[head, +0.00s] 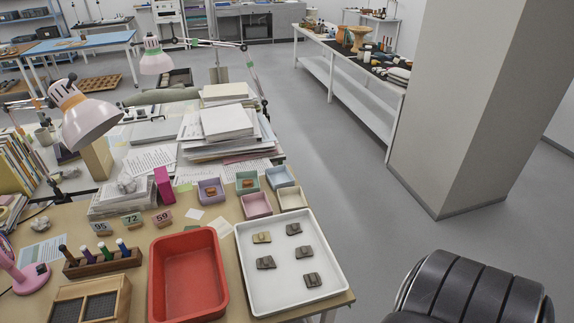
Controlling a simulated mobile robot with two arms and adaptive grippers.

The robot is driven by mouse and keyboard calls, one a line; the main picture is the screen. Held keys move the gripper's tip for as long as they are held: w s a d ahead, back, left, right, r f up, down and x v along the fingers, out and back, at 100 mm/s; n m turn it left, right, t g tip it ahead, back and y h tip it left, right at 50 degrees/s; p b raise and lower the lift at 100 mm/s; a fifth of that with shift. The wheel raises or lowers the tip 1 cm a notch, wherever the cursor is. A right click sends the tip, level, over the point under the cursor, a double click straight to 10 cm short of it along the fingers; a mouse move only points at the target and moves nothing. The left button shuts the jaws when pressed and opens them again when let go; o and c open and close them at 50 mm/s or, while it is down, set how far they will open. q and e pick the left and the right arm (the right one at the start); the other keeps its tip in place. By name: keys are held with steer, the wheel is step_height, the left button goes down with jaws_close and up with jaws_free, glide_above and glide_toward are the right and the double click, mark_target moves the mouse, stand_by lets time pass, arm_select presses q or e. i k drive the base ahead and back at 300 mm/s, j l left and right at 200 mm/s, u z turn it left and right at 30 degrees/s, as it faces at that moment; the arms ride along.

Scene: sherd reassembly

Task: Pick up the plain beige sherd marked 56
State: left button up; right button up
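A white tray (322,306) lies on the near right part of the table. In it, a beige sherd (262,238) lies at the upper left. Several darker grey-brown sherds lie around it, among them one at the upper right (293,229), one at the left (266,262) and one near the front (312,280). The sherds lie apart from each other. Any marks on them are too small to read, so I cannot confirm the 56. Neither of my grippers is in view.
A red bin (187,234) stands left of the tray. Small coloured boxes, including a pink one (256,204) and a purple one (211,198), stand behind it. A black ribbed chair-like object (470,295) is at the lower right.

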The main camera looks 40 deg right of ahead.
mark_target(261, 238)
steer(key=l+z, duration=0.2)
steer(key=z, duration=0.3)
steer(key=k+l+z, duration=0.1)
steer(key=l+z, duration=0.15)
steer(key=z, duration=0.2)
